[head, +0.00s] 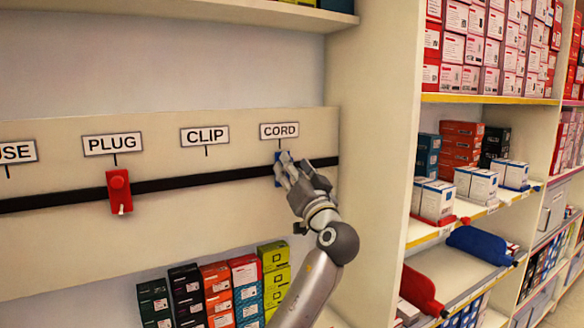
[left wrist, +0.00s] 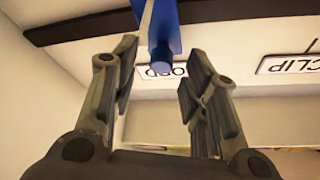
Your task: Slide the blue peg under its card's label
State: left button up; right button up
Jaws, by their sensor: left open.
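A blue peg (head: 285,155) sits on the black rail (head: 225,176) below the CORD label (head: 279,131), mostly hidden behind my gripper in the head view. My left gripper (head: 284,172) is at the peg, its fingers pointing at the rail. In the left wrist view, which is upside down, the blue peg (left wrist: 160,40) stands between the two open fingers of the gripper (left wrist: 155,80). I cannot tell whether a finger touches it. A red peg (head: 119,190) sits on the rail under the PLUG label (head: 112,143). My right gripper is not in view.
The CLIP label (head: 205,136) has bare rail under it. A label ending in USE (head: 17,152) is cut off at the left edge. A shelf upright (head: 375,150) stands close right of my gripper. Coloured boxes (head: 217,291) stand below the rail.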

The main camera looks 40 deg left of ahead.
pick_arm(q)
jog(key=v, duration=1)
jog(key=shift+s+d, duration=0.2)
jog(key=shift+d, duration=0.1)
jog(key=shift+f, duration=0.1)
